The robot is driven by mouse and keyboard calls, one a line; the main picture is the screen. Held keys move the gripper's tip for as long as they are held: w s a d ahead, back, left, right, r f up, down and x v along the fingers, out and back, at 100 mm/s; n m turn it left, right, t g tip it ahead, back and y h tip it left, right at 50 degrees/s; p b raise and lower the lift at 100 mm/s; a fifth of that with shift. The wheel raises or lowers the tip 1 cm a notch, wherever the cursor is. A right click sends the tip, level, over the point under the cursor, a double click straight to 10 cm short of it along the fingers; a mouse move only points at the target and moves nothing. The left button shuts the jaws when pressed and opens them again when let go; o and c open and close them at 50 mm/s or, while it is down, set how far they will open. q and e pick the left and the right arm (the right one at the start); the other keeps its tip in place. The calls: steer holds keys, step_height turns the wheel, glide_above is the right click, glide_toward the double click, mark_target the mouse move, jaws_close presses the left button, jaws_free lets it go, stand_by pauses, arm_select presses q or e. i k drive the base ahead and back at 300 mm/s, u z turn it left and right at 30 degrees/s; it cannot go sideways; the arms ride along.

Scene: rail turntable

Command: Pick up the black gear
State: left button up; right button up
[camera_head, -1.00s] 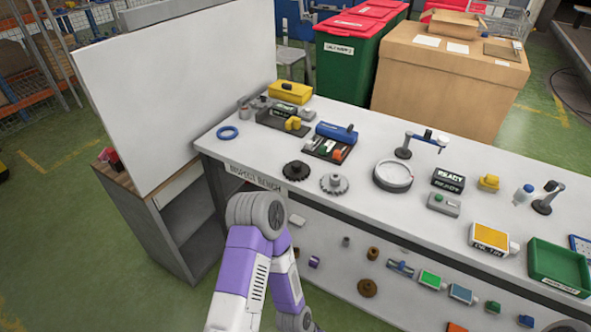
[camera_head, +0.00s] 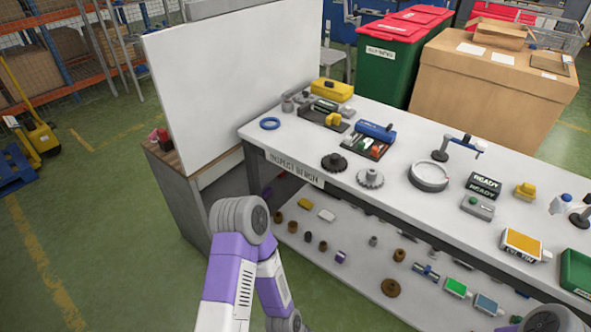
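The black gear (camera_head: 334,162) lies flat on the white top of the inspection bench (camera_head: 300,135), near its front edge. A silver-grey gear (camera_head: 370,178) lies just to its right. An arm of mine with purple and white links rises from the bottom middle of the view, in front of the bench and below the black gear. Its gripper is not visible. Neither gripper is in view, and nothing touches the black gear.
A dark tray (camera_head: 368,143) with small tools and a round grey dish (camera_head: 428,176) stand nearby. A tall white board (camera_head: 230,80) stands at the bench's left end. The lower shelf (camera_head: 330,260) holds several small parts.

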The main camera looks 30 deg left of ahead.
mark_target(332, 163)
steer(key=z, duration=0.4)
steer(key=k, duration=0.2)
steer(key=u, duration=1.95)
steer(key=i, duration=0.8)
steer(key=u, duration=0.05)
